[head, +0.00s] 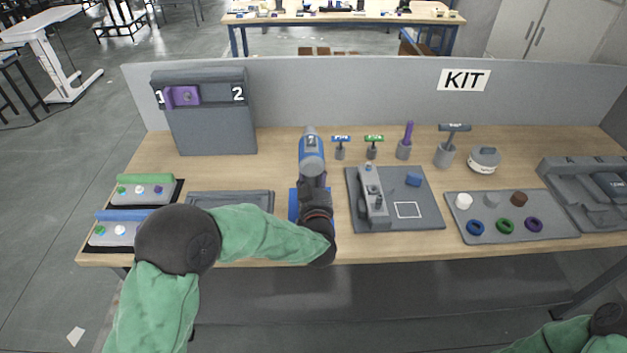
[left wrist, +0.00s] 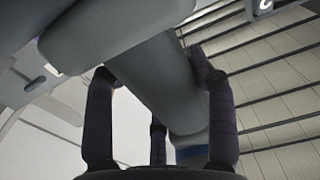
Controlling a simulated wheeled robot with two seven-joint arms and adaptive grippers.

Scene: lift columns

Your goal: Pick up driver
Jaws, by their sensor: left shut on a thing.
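The driver (head: 312,152), with a blue and grey body, stands upright at the middle of the bench. My left gripper (head: 316,186) is shut on its lower part. In the left wrist view, the dark fingers of my left gripper (left wrist: 158,85) are around a long grey body, the driver (left wrist: 160,72), with a blue band near its lower end. A blue patch (head: 293,205) shows beside the gripper on the bench. The gripper and arm hide the driver's lower end, so I cannot tell whether it touches the bench. My right gripper is out of view.
Several small tools in holders, including a blue-topped one (head: 341,147), stand behind right. A grey fixture board (head: 425,215) lies just right, and a parts tray (head: 560,228) farther right. A grey box (head: 210,130) marked 1 and 2 stands back left. An empty grey tray (head: 265,200) lies left.

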